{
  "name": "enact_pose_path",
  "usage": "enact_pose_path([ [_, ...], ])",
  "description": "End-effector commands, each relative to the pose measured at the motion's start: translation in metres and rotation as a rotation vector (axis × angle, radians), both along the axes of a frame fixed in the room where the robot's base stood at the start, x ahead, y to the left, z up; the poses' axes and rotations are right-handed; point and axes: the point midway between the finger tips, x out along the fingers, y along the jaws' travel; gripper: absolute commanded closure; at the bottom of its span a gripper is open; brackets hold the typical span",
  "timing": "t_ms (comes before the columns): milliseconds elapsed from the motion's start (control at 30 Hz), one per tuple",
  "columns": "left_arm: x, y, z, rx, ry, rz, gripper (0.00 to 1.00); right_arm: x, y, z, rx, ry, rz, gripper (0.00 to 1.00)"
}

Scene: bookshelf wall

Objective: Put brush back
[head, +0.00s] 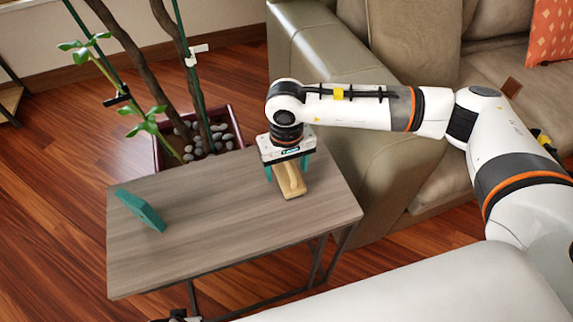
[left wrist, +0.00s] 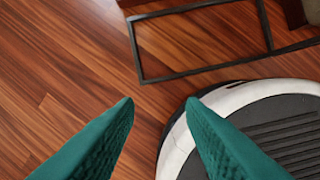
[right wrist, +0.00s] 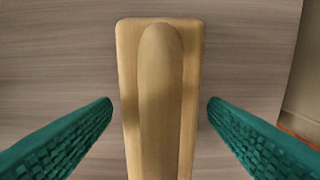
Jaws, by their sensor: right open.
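A tan wooden brush (head: 291,184) lies on the grey wood-grain table (head: 215,225), near its right side. In the right wrist view the brush (right wrist: 160,60) shows as a flat block with a raised rounded handle along its middle. My right gripper (head: 286,167) is right above the brush, pointing down. Its teal fingers (right wrist: 160,102) are open, one on each side of the brush, with gaps between them and the wood. My left gripper (left wrist: 160,101) is open and empty, over the floor. The bristles are not visible.
Behind the table stands a potted plant (head: 205,140) with stones. A beige sofa (head: 335,60) is close behind and right of the table. The middle of the tabletop is clear.

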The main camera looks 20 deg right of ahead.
Motion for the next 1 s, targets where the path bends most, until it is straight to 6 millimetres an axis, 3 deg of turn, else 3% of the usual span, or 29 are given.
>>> enact_pose_path([
  [67, -0.001, 0.0, 0.0, 0.0, -0.002, 0.0, 0.64, 0.0, 0.0, 0.002, 0.0, 0.0, 0.0, 0.32],
  [133, -0.009, 0.001, -0.012, 0.002, 0.016, -0.002, 0.64, 0.0, 0.0, 0.005, 0.0, 0.0, 0.0, 0.32],
  [600, -0.017, 0.003, -0.027, 0.004, 0.021, -0.004, 0.64, 0.0, 0.0, 0.103, 0.0, -0.003, 0.001, 0.32],
  [800, -0.019, 0.004, -0.031, 0.005, 0.026, -0.004, 0.64, -0.001, 0.0, 0.12, 0.0, -0.001, 0.001, 0.32],
  [1000, -0.013, 0.003, -0.031, 0.004, 0.018, -0.004, 0.64, -0.001, 0.0, 0.122, 0.0, 0.001, 0.001, 0.32],
])
